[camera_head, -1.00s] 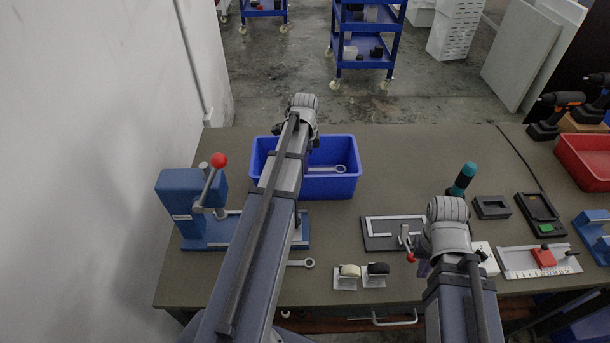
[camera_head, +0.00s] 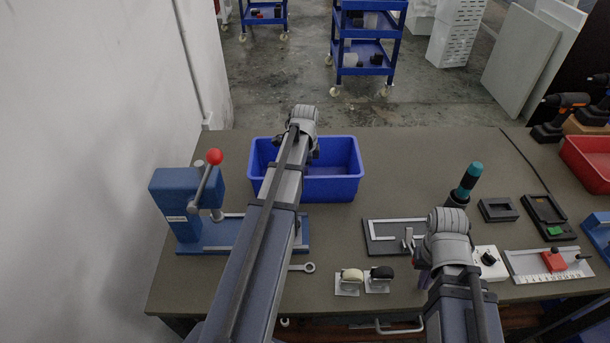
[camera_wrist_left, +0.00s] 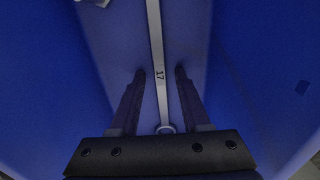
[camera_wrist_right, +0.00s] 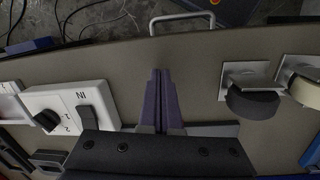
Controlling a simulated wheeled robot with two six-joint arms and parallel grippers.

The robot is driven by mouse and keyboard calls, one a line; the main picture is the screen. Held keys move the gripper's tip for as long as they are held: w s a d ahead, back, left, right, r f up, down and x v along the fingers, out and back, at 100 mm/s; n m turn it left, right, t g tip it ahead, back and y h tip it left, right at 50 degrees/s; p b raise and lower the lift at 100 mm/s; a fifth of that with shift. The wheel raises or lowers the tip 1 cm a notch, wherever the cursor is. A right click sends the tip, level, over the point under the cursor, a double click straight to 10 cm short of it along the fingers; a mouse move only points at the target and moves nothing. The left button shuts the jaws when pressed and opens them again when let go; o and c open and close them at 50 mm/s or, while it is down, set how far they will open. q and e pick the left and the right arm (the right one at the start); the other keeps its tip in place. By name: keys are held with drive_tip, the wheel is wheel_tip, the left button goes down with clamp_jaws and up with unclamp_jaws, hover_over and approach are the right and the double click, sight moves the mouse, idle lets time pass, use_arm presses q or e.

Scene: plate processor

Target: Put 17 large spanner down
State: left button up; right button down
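The large spanner (camera_wrist_left: 155,45), marked 17, shows in the left wrist view inside the blue bin (camera_head: 335,188). Its shank runs between the fingers of my left gripper (camera_wrist_left: 160,73), with a gap on each side. That gripper is open and points down into the bin; in the head view my left arm hides it. I cannot tell whether the spanner rests on the bin floor. My right gripper (camera_wrist_right: 161,72) has its fingers together with nothing seen between them, above the front part of the table.
A blue press with a red knob (camera_head: 214,157) stands left of the bin. Another spanner (camera_head: 308,267) lies on the table (camera_head: 400,170) by my left arm. Two small rollers (camera_head: 380,273), a framed plate (camera_head: 378,238) and a white switch box (camera_wrist_right: 75,105) are near my right gripper.

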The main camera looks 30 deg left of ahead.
use_arm(q)
drive_tip(key=shift+r, duration=0.1)
use_arm(e)
drive_tip(key=shift+r, duration=0.15)
use_arm(q)
wheel_tip(320, 180, up, 12)
drive_tip(key=p, duration=1.2)
use_arm(e)
wheel_tip(320, 180, up, 12)
